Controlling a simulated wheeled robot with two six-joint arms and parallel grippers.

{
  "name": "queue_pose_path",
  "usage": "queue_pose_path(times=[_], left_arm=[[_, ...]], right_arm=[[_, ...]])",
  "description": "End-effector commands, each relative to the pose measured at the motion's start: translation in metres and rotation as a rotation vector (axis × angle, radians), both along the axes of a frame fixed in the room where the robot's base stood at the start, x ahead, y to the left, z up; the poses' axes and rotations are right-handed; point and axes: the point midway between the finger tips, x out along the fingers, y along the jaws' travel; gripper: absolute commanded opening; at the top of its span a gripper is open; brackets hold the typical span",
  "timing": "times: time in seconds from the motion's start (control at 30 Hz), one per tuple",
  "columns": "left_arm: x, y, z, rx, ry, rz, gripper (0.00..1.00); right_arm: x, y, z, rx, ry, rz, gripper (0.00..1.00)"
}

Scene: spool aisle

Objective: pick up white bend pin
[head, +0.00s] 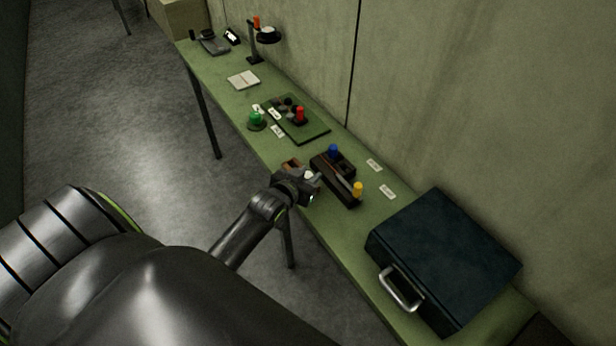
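My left gripper (306,172) is over the near edge of the green bench, just left of a dark block. A small white piece (309,175) shows at its fingertips and may be the white bend pin. It is too small to tell whether the fingers are apart or closed on it. The dark block (336,179) carries a blue knob-like pin (333,151) and a yellow one (357,188). A brown piece (291,165) shows just behind the gripper, partly hidden by it. My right gripper is not in view.
A dark blue case (445,255) with a metal handle fills the bench's near end. Farther along are a green board (306,129) with a red pin (300,115), a green knob (256,119), a notebook (243,80) and a lamp (268,35). The wall borders the bench's right side.

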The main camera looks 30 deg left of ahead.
Motion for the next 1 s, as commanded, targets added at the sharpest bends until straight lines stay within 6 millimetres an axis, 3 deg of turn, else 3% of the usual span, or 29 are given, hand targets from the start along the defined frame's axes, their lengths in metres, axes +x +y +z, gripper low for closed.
queue_pose_path(times=[0.17,0.47,0.7,1.0], left_arm=[[0.014,0.000,-0.005,-0.001,0.000,0.000,0.30],[0.016,0.001,-0.007,0.000,-0.001,0.000,0.30],[0.015,0.001,-0.007,0.000,-0.001,0.000,0.02],[0.016,0.001,-0.001,0.001,-0.003,0.000,0.02]], right_arm=[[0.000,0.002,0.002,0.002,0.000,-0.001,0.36],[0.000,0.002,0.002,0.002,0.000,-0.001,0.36],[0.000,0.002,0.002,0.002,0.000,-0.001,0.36],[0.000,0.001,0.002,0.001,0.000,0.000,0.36]])
